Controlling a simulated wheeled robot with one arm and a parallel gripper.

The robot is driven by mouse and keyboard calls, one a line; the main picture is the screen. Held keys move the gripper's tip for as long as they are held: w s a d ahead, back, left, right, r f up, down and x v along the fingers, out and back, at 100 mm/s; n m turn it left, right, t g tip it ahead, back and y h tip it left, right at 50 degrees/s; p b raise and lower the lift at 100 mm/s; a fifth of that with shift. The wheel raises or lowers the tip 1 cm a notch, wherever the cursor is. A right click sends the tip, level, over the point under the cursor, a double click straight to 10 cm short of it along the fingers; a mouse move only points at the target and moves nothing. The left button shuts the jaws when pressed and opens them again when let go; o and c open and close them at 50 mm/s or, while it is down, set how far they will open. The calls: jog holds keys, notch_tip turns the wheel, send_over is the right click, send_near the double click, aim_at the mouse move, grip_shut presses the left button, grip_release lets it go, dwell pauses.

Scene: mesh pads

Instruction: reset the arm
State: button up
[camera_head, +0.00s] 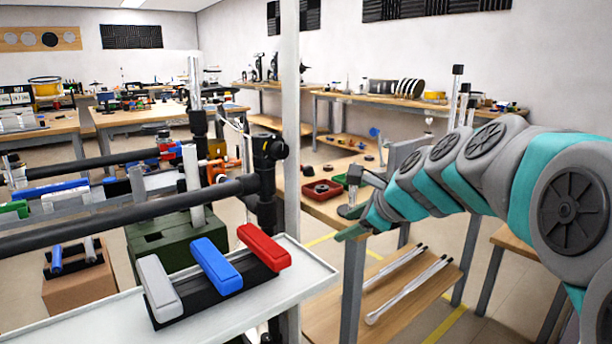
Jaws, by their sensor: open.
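My arm, grey and teal, reaches in from the right edge of the head view.
The white tray (318,274) holds a grey block (160,288), a blue block (216,266) and a red block (264,247) on a black base. A grey post (290,130) and black rails (130,223) stand left of my gripper. Wooden benches (335,208) lie behind.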

jog(key=s+a+f+n+g+h, duration=0.1)
jog(key=s+f+n+g, duration=0.2)
jog(key=s+f+n, duration=0.55)
jog(key=s+a+f+n+g+h, duration=0.1)
jog(key=s+f+n+g, duration=0.3)
jog(key=s, duration=0.7)
jog(key=s+d+f+n+g+h, duration=0.1)
jog(key=s+d+f+n, duration=0.2)
jog(key=s, duration=0.5)
jog(key=s+d+f+n+g+h, duration=0.2)
jog(key=s+d+f+n, duration=0.1)
jog(key=s+f+n, duration=0.2)
jog(key=s+n, duration=0.2)
jog(key=s, duration=0.2)
